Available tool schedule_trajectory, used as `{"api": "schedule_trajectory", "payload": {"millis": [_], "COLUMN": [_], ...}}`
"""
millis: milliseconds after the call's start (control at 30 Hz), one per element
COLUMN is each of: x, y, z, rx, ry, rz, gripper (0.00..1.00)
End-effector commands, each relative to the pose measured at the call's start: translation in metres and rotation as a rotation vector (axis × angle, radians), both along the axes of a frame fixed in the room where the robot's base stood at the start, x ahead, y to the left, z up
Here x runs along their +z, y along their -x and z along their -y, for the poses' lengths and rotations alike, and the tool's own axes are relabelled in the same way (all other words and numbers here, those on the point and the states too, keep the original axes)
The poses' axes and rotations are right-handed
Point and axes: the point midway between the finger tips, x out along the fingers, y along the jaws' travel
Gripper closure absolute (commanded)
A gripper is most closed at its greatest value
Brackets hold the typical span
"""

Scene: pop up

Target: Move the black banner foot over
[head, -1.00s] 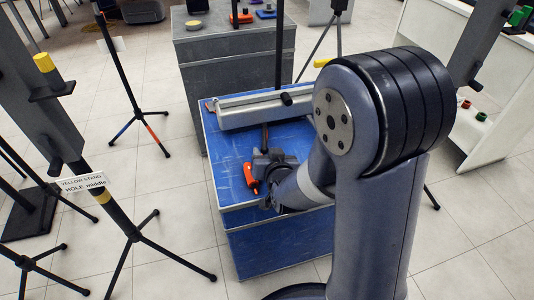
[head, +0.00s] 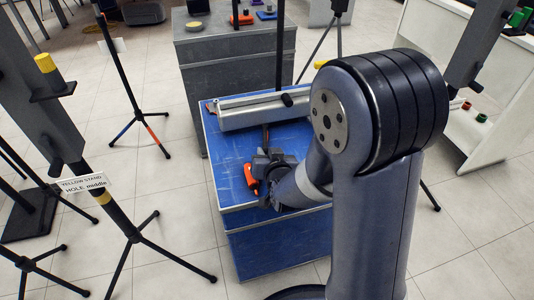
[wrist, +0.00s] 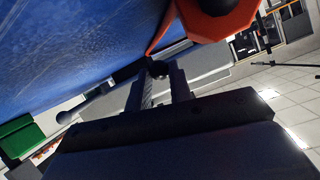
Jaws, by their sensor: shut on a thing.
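The black banner foot (head: 265,134) is a short dark bar sticking out from the front side of a long silver banner case (head: 250,111) on a blue box. My gripper (head: 266,155) is at the near end of this foot, low over the box top. In the wrist view the foot (wrist: 158,70) shows as a dark piece with a rounded end between the two fingers of my gripper (wrist: 157,82), which is shut on it. The fingers and wrist hide part of the foot in the head view.
The blue box (head: 230,190) has bare top at its front left. An orange object (head: 251,176) is beside my gripper and looms close in the wrist view (wrist: 215,15). A dark post rises behind the case. Tripod stands (head: 130,232) are at left; a grey box (head: 210,55) stands behind.

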Motion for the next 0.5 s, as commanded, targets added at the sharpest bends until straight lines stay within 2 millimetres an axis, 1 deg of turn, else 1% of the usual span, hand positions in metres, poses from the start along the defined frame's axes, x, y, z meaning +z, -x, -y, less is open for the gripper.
{"api": "schedule_trajectory", "payload": {"millis": [267,500], "x": [-0.001,-0.003], "y": [0.000,-0.004], "z": [0.001,0.023], "rx": [0.000,-0.004], "ry": [0.000,-0.001], "rz": [0.000,0.004], "gripper": [1.00,1.00]}}
